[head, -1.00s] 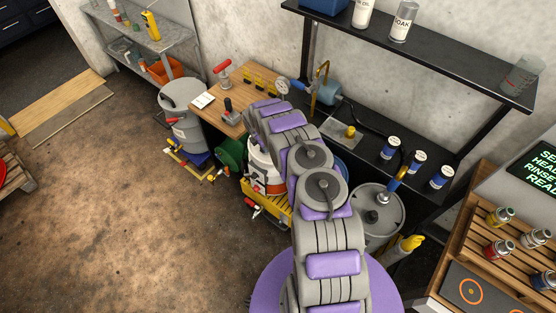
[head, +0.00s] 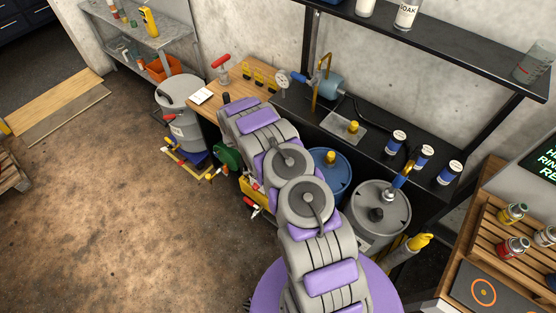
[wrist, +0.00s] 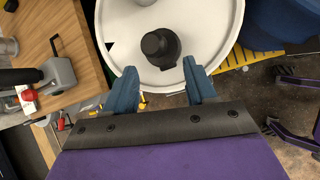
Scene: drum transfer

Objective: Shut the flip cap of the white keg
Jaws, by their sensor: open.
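The white keg (wrist: 205,20) fills the top of the wrist view, seen from above. A black round cap fitting (wrist: 160,47) stands on its top near the rim. I cannot tell from this angle how far its flip lid is turned. Another dark fitting (wrist: 145,2) is cut off at the upper edge. My gripper (wrist: 160,82) is open and empty, its two blue fingers apart at the near rim of the keg, short of the cap in the picture. In the head view my arm hides the keg and the gripper.
A blue drum (head: 328,180) and a grey drum (head: 380,215) stand right of my arm. A wooden bench (head: 212,112) lies behind it, with a red-handled clamp (head: 221,68). A grey keg (head: 182,110) stands to the left. The floor at left is open.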

